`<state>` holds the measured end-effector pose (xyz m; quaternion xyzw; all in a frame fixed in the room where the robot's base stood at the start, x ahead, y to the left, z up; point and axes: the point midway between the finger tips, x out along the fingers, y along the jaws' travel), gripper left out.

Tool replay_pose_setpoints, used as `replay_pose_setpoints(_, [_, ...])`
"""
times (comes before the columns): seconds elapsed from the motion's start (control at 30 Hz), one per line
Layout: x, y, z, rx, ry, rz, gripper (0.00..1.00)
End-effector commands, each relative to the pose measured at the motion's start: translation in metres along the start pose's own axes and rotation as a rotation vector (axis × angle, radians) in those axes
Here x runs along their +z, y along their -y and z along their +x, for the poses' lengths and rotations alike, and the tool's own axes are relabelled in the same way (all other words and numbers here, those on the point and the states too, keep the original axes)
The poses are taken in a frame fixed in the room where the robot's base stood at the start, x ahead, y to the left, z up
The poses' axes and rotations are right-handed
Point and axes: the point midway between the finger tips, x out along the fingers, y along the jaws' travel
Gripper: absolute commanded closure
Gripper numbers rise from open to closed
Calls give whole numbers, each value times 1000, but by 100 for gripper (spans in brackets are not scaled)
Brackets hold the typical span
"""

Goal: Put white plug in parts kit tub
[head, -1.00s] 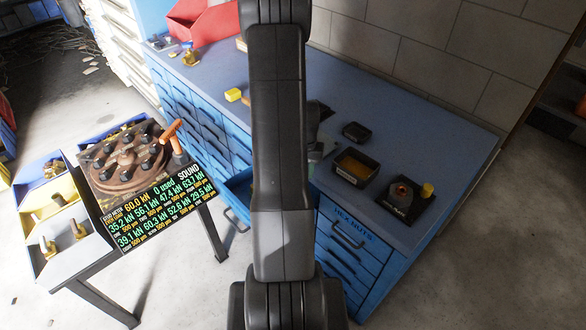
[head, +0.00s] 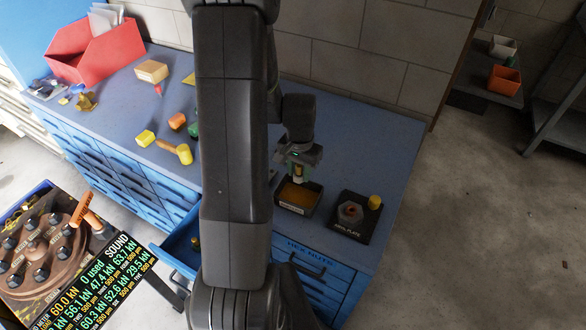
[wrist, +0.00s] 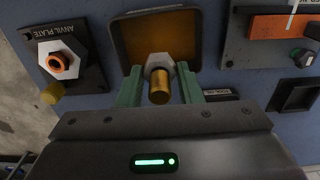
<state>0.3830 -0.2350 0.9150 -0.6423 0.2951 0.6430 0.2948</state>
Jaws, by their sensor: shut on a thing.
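My gripper (head: 298,168) is over the small black tray with an amber floor (head: 296,197) on the blue bench. In the wrist view its green fingers (wrist: 160,88) are shut on a brass cylinder with a silver hexagonal collar (wrist: 159,84). The held piece shows in front of the tray (wrist: 192,38); I cannot tell whether it touches it. I cannot pick out a white plug for certain. No tub is readable as the parts kit tub; a white tub (head: 503,46) and an orange tub (head: 504,79) stand on the shelf at right.
The anvil plate (head: 352,216) with a yellow knob is right of the tray. Blocks, a mallet (head: 175,151) and a red bin (head: 94,48) occupy the bench's left. A blue drawer (head: 182,248) stands open. Floor at right is clear.

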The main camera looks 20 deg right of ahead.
Motion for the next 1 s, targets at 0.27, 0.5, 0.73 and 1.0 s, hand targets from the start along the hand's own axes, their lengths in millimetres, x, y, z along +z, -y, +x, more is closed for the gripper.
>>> replay_pose_setpoints(0.27, [0, 0, 0, 0, 0, 0, 92])
replay_pose_setpoints(0.5, [0, 0, 9, 0, 0, -1, 92])
replay_pose_setpoints(0.73, [0, 0, 36, 0, 1, -1, 92])
replay_pose_setpoints(1.0, [0, 0, 73, 0, 1, -1, 92])
